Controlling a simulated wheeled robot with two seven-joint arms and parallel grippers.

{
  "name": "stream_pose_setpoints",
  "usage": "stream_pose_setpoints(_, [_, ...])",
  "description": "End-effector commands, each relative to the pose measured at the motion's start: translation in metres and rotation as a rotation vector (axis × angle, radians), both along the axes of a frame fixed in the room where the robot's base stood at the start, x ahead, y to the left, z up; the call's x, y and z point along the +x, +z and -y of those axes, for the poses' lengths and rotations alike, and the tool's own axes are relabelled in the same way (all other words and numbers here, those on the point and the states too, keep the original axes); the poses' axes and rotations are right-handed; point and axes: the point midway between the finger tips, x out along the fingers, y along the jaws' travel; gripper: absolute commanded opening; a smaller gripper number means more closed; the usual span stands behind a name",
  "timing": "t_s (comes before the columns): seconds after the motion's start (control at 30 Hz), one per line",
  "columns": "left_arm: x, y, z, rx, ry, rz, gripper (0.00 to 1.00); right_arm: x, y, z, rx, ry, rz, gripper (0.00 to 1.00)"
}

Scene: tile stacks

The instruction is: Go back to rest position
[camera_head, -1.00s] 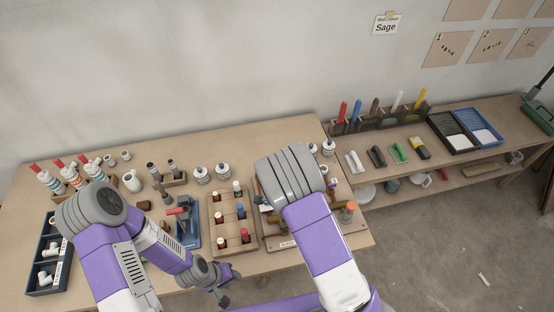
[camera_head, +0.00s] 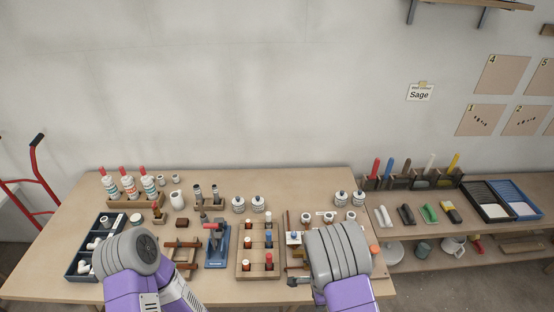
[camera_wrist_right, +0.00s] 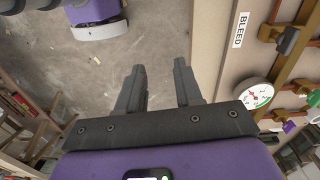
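My right gripper (camera_wrist_right: 160,88) shows in the right wrist view with its two dark fingers apart and only bare floor between them. It is open and empty, beside the edge of a wooden bench. In the head view my right arm (camera_head: 338,252) is at the lower middle, in front of a board of fittings on the bench. My left arm (camera_head: 133,252) is at the lower left, over the bench's front part. My left gripper is out of view below the picture.
The wooden bench (camera_head: 330,180) holds a dark tray (camera_head: 82,265) of white fittings, a bottle rack (camera_head: 147,202), a blue tool stand (camera_head: 217,247) and a rack (camera_head: 246,270) of vials. A gauge (camera_wrist_right: 254,93) lies near my right gripper. A second bench stands right.

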Motion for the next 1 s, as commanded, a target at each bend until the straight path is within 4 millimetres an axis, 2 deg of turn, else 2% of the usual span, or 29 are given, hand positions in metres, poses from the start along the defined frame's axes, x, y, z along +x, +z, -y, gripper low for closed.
stream_pose_setpoints(0.03, [0.001,-0.012,0.000,0.000,0.000,0.001,0.43,-0.008,-0.020,0.005,0.003,0.041,-0.013,0.35])
stream_pose_setpoints(0.37, [0.001,-0.058,0.000,0.000,0.000,0.001,0.43,-0.071,-0.109,0.019,0.074,0.447,-0.054,0.35])
stream_pose_setpoints(0.5, [0.001,-0.091,0.000,0.000,0.000,0.001,0.43,-0.106,-0.155,0.009,0.166,0.723,-0.007,0.35])
stream_pose_setpoints(0.6, [0.002,-0.112,0.000,0.000,0.000,0.001,0.43,-0.124,-0.177,-0.006,0.233,0.923,0.077,0.35])
stream_pose_setpoints(0.8, [0.002,-0.132,0.000,0.000,0.000,0.001,0.43,-0.135,-0.187,-0.029,0.290,1.154,0.237,0.35])
stream_pose_setpoints(1.0, [0.002,-0.134,0.000,0.000,0.000,0.001,0.43,-0.136,-0.186,-0.034,0.294,1.196,0.273,0.35])
